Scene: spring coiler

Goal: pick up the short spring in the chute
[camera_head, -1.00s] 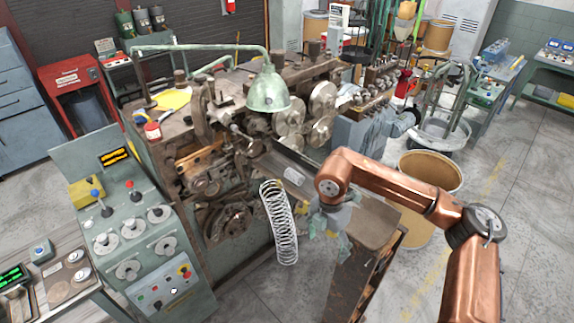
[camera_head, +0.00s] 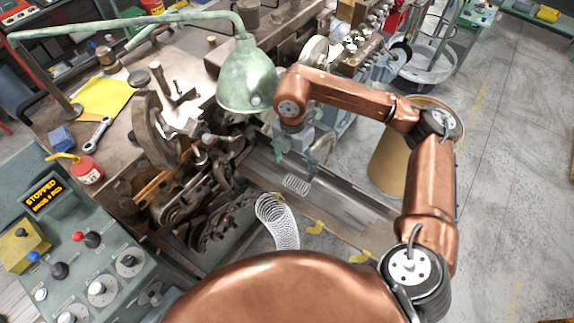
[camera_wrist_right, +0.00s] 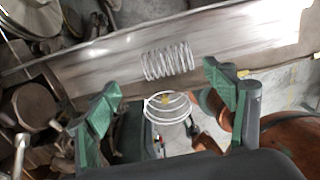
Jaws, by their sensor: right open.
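The short spring (camera_head: 296,185) is a small silvery coil lying in the grey metal chute (camera_head: 345,205). In the right wrist view the short spring (camera_wrist_right: 167,62) lies on the chute's bare surface, beyond the fingertips. My right gripper (camera_head: 302,155) is above the chute, just behind the short spring in the head view. Its green fingers (camera_wrist_right: 163,88) are spread wide, with nothing held between them. The spring appears between the fingers' lines in the wrist view, apart from both. My left gripper is not in view.
A long spring (camera_head: 276,222) hangs at the coiler beside the chute; its coil end (camera_wrist_right: 168,107) shows between the fingers in the wrist view. A green lamp (camera_head: 247,80) overhangs the machine. The control panel (camera_head: 100,285) reads stopped. A brown drum (camera_head: 388,170) stands behind my right arm.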

